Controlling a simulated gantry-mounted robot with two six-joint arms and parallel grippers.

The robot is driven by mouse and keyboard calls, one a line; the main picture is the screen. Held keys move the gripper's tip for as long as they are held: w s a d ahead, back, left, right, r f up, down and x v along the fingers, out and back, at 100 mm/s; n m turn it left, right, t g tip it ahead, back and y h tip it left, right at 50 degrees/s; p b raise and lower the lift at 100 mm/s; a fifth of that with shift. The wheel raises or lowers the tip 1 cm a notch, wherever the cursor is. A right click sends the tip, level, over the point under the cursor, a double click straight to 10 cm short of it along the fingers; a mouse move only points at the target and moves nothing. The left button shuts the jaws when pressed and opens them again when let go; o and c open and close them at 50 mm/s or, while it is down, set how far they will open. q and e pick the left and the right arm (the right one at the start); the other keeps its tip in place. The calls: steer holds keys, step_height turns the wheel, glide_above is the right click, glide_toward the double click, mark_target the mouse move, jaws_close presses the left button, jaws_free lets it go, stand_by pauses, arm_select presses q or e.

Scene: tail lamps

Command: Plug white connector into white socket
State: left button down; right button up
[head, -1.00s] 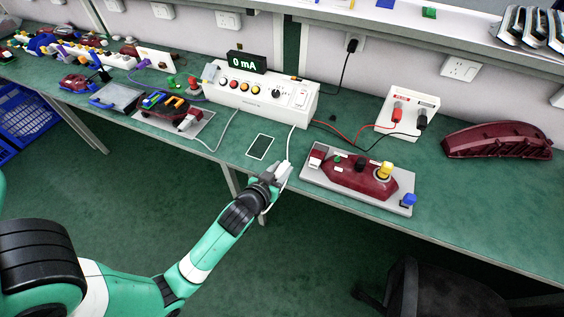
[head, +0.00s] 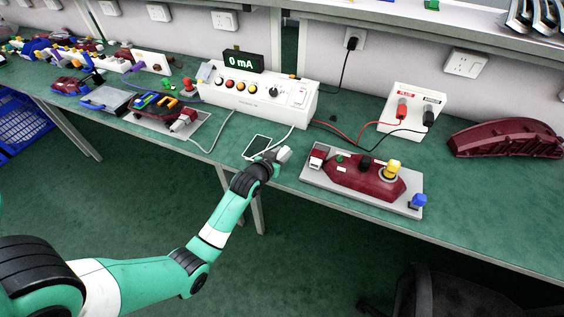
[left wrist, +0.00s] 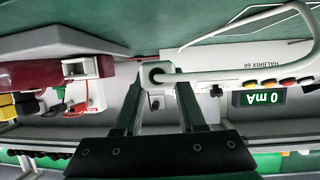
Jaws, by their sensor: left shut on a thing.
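My left gripper (head: 276,158) is shut on the white connector (head: 284,153) above the bench's front edge, left of the lamp board (head: 300,173). In the left wrist view the connector (left wrist: 155,73) sits at the fingertips (left wrist: 160,88), with its white cable curving off to the right. The white socket (head: 318,155) is at the left end of the lamp board, beside the dark red tail lamp (head: 355,177). In the left wrist view the socket (left wrist: 76,68) is left of the connector, clearly apart from it. My right gripper is not in view.
A white power unit (head: 260,98) with a display reading 0 mA stands behind my gripper. A second lamp board (head: 205,130) lies to the left. A terminal box (head: 412,100) with red and black leads and a loose red lamp cover (head: 508,137) are at right.

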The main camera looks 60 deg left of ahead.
arm_select(q)
steer(key=f, duration=0.1)
steer(key=f+b, duration=0.1)
steer(key=a+f+b, duration=0.1)
steer(key=shift+w+f, duration=0.3)
steer(key=shift+f+b, duration=0.2)
steer(key=shift+b, duration=0.15)
steer(key=shift+s, duration=0.1)
steer(key=shift+f, duration=0.1)
steer(key=c, duration=0.5)
jaws_free()
